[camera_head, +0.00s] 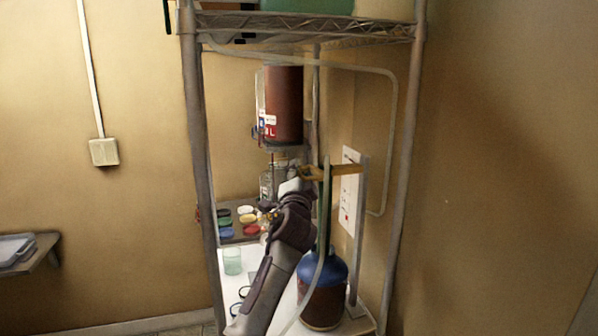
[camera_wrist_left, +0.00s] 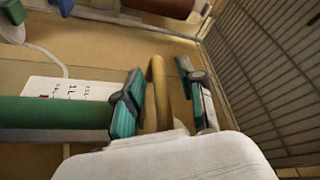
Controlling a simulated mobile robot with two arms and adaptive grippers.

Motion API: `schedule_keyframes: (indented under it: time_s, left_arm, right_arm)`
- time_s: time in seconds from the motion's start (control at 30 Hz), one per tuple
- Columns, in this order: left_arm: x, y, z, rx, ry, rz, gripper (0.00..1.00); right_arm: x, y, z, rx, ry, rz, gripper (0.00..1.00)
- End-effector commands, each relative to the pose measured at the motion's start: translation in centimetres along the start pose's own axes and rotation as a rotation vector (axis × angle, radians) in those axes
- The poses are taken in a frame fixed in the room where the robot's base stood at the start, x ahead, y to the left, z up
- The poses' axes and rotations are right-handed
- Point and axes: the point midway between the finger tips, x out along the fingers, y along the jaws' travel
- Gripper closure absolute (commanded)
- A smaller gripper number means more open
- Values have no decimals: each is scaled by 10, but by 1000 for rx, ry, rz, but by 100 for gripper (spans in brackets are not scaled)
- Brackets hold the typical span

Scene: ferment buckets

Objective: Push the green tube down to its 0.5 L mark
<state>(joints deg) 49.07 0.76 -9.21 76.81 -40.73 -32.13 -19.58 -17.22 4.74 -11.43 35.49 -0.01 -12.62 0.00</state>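The green tube (camera_head: 324,205) stands upright above the blue-capped jug (camera_head: 325,268) of dark liquid in the head view. It lies across the left side of the left wrist view (camera_wrist_left: 45,113). A yellow bar (camera_head: 343,170) crosses near the tube's top; its yellow curved end (camera_wrist_left: 158,85) shows in the wrist view. My left gripper (camera_head: 300,174) is at the bar's left end. In the wrist view its two teal-padded fingers (camera_wrist_left: 160,75) are apart, one on each side of the yellow part, with a visible gap on the right. A white marked card (camera_head: 349,188) stands behind the tube.
A metal post (camera_head: 358,235) stands right of the tube. A dark red bottle (camera_head: 284,105) hangs above my left arm. Coloured lids (camera_head: 236,221) and a greenish beaker (camera_head: 232,261) are to the left. Rack uprights (camera_head: 402,170) bound the space on both sides.

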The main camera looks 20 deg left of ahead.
Motion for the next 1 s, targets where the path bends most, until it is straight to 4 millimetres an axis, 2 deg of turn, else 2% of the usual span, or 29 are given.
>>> schedule_keyframes:
  time_s: [0.23,0.47,0.83,1.0]
  left_arm:
    - [0,0,0,0,0,0,61]
    - [0,1,0,0,0,1,99]
    - [0,1,0,0,0,2,100]
    - [-2,8,4,1,-1,2,100]
  right_arm:
    - [0,-1,-1,1,1,-1,60]
    - [0,-3,-1,2,2,-4,60]
    - [0,-4,-2,2,3,-5,60]
    - [7,-4,-1,2,3,-5,60]
